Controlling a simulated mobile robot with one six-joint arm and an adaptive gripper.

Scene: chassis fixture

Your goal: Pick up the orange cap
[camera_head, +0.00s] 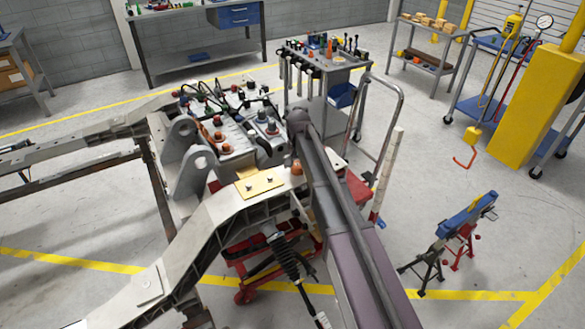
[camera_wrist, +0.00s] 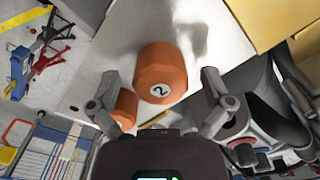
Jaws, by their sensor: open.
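A large orange cap (camera_wrist: 161,72) with a round white label marked "2" is in the upper middle of the wrist view, on a pale flat surface (camera_wrist: 105,60). A second, smaller-looking orange cap (camera_wrist: 124,106) sits lower left, partly hidden by my left finger. My gripper (camera_wrist: 159,80) is open, with one finger on each side of the labelled cap in the picture. I cannot tell whether either finger touches a cap. In the head view, an orange cap (camera_head: 296,168) shows beside my arm on the chassis (camera_head: 215,210); my gripper is not clearly visible there.
A yellow plate (camera_head: 258,186) lies on the chassis. Cables and more orange-topped parts (camera_head: 218,121) crowd the far side. A tool cart (camera_head: 325,62), blue-topped stands (camera_head: 465,215) and a yellow hoist (camera_head: 520,110) stand around.

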